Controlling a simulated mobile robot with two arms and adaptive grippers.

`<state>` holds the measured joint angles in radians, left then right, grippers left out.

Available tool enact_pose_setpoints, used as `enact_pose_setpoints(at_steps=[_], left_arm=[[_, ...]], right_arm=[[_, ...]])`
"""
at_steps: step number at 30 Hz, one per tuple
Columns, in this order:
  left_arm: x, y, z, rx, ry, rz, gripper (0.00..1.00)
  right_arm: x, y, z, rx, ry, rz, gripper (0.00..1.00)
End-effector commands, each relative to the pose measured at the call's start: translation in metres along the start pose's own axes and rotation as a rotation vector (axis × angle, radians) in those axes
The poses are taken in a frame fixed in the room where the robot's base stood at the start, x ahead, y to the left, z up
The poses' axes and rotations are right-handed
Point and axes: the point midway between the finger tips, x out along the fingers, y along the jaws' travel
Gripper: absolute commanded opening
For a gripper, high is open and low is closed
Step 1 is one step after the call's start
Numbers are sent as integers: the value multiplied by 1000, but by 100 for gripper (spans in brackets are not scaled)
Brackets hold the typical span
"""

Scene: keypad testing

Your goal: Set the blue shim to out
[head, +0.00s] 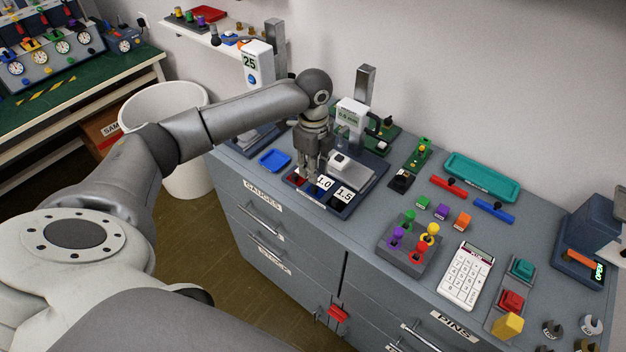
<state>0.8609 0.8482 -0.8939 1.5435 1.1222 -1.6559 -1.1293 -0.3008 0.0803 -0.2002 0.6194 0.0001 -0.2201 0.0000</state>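My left gripper (310,175) points down over the front of a dark-blue station (345,210) on the grey cabinet top. White plates marked 1.0 (325,184) and 1.5 (343,194) lie at its front. A small red piece (299,180) shows left of the fingertips. A small blue piece (311,188), perhaps the blue shim, shows just below them, partly hidden. The fingers are small and close together; I cannot tell whether they are open, or whether they touch the blue piece. My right gripper is not in view.
A blue tray (275,160) lies to the left. A block of coloured pegs (408,247), a white keypad (466,275) and a teal tray (482,177) are to the right. A white bin (185,180) stands left of the cabinet.

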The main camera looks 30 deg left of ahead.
Motion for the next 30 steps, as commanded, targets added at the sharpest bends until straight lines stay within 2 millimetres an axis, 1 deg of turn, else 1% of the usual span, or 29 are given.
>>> enact_pose_setpoints(at_steps=[1,3,6,10,26,28,30], left_arm=[[-11,-1,0,-1,-1,-3,23],[-24,0,0,0,-1,-3,23],[-36,0,0,0,0,0,23],[-45,0,0,0,-1,0,23],[-47,0,0,0,-1,2,23],[-45,1,-1,0,0,2,23],[-38,3,-8,-1,2,2,23]], right_arm=[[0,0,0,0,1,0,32],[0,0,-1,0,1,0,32],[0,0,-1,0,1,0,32],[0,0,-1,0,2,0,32],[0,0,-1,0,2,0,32],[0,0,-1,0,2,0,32],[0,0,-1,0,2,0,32]])
